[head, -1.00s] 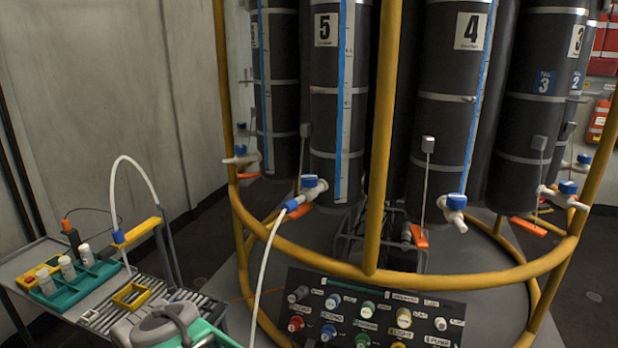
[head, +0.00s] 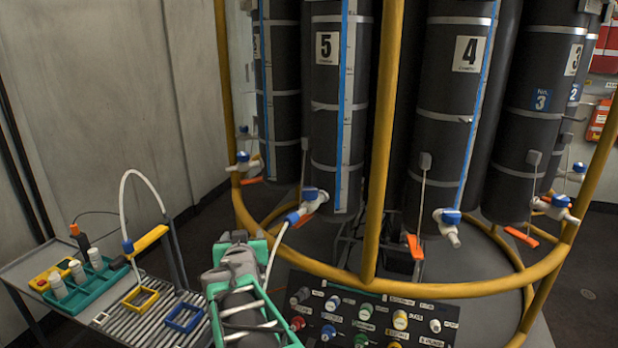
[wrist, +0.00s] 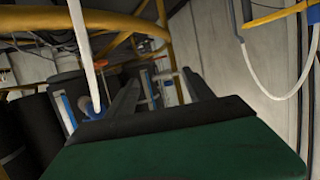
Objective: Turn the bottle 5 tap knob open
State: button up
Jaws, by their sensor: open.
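Bottle 5 (head: 325,130) is a tall dark cylinder with a white number label, behind the yellow frame. Its tap, with a blue knob (head: 309,194), sits at the bottle's foot. A white hose (head: 275,250) runs down from the tap's blue fitting and also shows in the wrist view (wrist: 84,45). My gripper (head: 238,240) is below and left of the tap, apart from it. In the wrist view its two dark fingers (wrist: 160,95) are spread with nothing between them. A blurred blue part (wrist: 88,103) shows left of the fingers; I cannot tell which tap it belongs to.
The yellow ring rail (head: 450,288) and upright post (head: 378,150) stand in front of the bottles. A labelled connector panel (head: 372,318) is below. A cart (head: 25,270) with a teal rack (head: 75,288) and a curved white hose (head: 125,205) is at left.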

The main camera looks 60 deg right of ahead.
aim_at(309, 193)
jog(key=s+d+r+m+g+h+p, duration=0.25)
jog(key=s+d+r+h, duration=0.4)
jog(key=s+d, duration=0.55)
jog(key=shift+m+y, duration=0.35)
jog(key=shift+m, duration=0.1)
jog(key=x, duration=0.5)
jog(key=w+x, duration=0.1)
jog(key=x, duration=0.2)
jog(key=shift+w+r+p, duration=0.15)
jog(key=shift+w+p, duration=0.1)
jog(key=shift+p, duration=0.1)
jog(key=shift+a, duration=0.1)
grip_shut()
